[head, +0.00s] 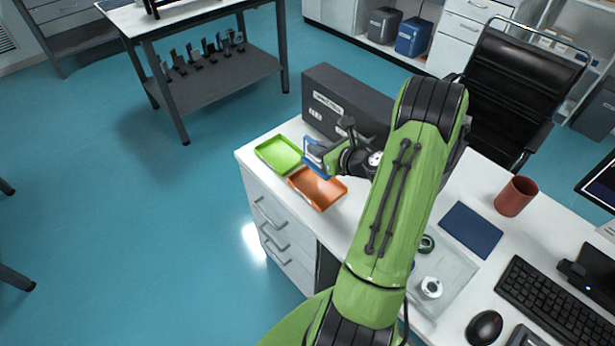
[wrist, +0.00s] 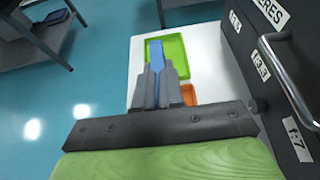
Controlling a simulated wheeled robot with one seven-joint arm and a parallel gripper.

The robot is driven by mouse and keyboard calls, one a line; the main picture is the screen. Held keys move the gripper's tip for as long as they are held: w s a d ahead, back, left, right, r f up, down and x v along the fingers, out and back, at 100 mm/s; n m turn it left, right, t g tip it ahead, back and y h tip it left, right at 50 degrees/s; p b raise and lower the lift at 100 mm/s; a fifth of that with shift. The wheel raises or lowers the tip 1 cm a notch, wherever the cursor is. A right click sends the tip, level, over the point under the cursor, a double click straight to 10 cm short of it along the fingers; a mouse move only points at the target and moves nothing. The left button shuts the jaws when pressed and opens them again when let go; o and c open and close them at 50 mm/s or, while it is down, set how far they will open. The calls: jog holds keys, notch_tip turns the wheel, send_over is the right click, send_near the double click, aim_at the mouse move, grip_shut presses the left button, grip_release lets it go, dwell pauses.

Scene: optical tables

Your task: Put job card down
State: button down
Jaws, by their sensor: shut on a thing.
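My gripper (head: 328,163) is over the left end of the white desk. It is shut on a thin blue card, which I take for the job card (head: 311,148). In the wrist view the card (wrist: 268,52) shows nearly edge-on, a narrow blue strip between the fingers of my gripper (wrist: 160,84) and reaching past them. Its printed face cannot be read. A green tray (head: 278,154) lies at the desk's far left corner, also seen beyond the fingers in the wrist view (wrist: 181,43). An orange tray (head: 317,189) lies beside it, partly hidden in the wrist view (wrist: 189,92). Both look empty.
A dark labelled cabinet (head: 340,103) stands close behind the trays, near my gripper; its handle (wrist: 285,75) shows at right in the wrist view. A blue mat (head: 471,229), red mug (head: 516,196), keyboard (head: 550,302) and mouse (head: 484,327) lie further right.

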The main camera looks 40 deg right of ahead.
aim_at(318, 170)
notch_tip(318, 170, down, 8)
jog(key=shift+f+b, duration=0.1)
jog(key=shift+b, duration=1.15)
jog(key=shift+f, duration=0.15)
jog(key=c, duration=1.2)
grip_release()
jog(key=shift+c, duration=0.2)
